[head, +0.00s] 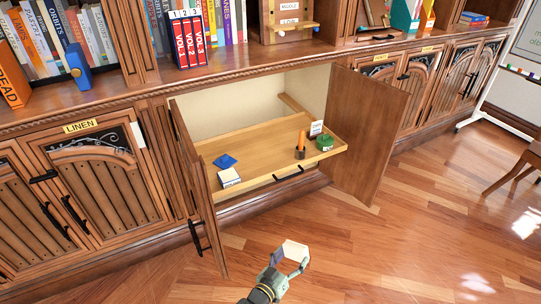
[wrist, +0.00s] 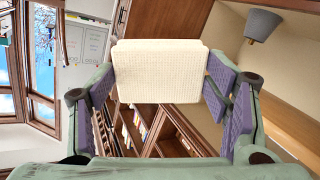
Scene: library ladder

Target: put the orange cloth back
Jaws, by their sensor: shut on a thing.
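My gripper (head: 288,262) is low in the head view, out in front of the open cupboard and above the wooden floor. It is shut on a cream, woven-looking folded pad (wrist: 160,71), which also shows as a pale piece in the head view (head: 294,249). In the wrist view the purple-lined fingers sit on either side of the pad. No cloth that is plainly orange shows in either view. A cupboard door labelled LINEN (head: 81,127) is shut at the left.
Both doors (head: 365,135) of the middle cupboard stand open, around a pulled-out wooden shelf (head: 255,150). It bears a blue piece (head: 225,161), a white box (head: 229,177), an orange-brown item (head: 300,153) and a green tin (head: 325,142). The floor at right is mostly clear.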

